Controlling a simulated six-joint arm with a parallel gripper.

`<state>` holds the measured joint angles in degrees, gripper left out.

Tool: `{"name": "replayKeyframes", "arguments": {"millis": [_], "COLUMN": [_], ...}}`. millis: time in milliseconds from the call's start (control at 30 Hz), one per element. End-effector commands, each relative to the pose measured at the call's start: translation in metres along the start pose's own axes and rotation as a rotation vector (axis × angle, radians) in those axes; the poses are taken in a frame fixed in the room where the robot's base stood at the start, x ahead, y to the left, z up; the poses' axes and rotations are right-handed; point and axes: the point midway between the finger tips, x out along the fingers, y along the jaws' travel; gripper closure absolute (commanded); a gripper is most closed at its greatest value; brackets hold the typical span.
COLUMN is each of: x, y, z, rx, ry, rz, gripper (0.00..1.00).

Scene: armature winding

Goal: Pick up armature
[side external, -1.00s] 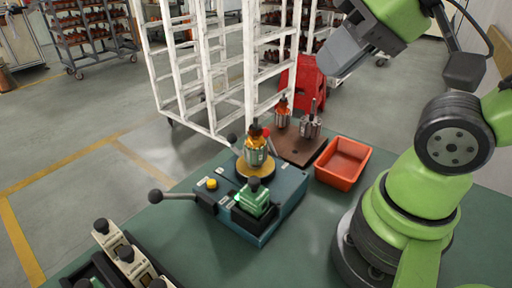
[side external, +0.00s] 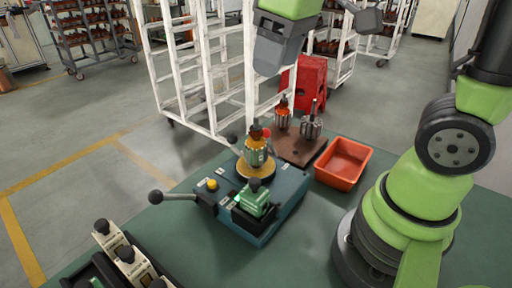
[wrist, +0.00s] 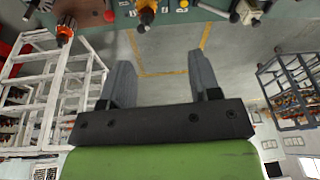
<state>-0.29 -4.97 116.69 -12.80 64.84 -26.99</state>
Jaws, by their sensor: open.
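One armature (side external: 256,153) with an orange top stands upright on the round yellow seat of the teal machine (side external: 287,205). Two more armatures stand on the brown board (side external: 299,150): one with an orange top (side external: 283,117) and one grey, with a bare shaft (side external: 311,126). My gripper (side external: 270,65) hangs well above and behind the machine, apart from every armature. In the wrist view, my gripper (wrist: 163,75) has its two fingers apart with nothing between them. Two orange-topped armatures show near the wrist view's top edge, one at the middle (wrist: 147,15) and one at the left (wrist: 65,32).
An orange-red bin (side external: 343,163) sits right of the board on the green table (side external: 310,230). A black-knobbed lever (side external: 157,197) sticks out left of the machine. Black-and-cream devices (side external: 125,255) stand at the front left. A white rack (side external: 205,80) stands behind the table.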

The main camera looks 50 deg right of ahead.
Motion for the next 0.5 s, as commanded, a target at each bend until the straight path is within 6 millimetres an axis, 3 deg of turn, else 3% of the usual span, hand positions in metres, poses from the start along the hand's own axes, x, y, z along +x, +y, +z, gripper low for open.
{"name": "replayKeyframes", "arguments": {"millis": [200,500], "x": [0.041,0.074], "y": [0.014,0.02], "z": [-0.03,-0.033], "rx": [-0.2,-0.273], "ry": [-0.182,-0.246], "rz": [0.012,0.008], "gripper": [0.43,0.43]}}
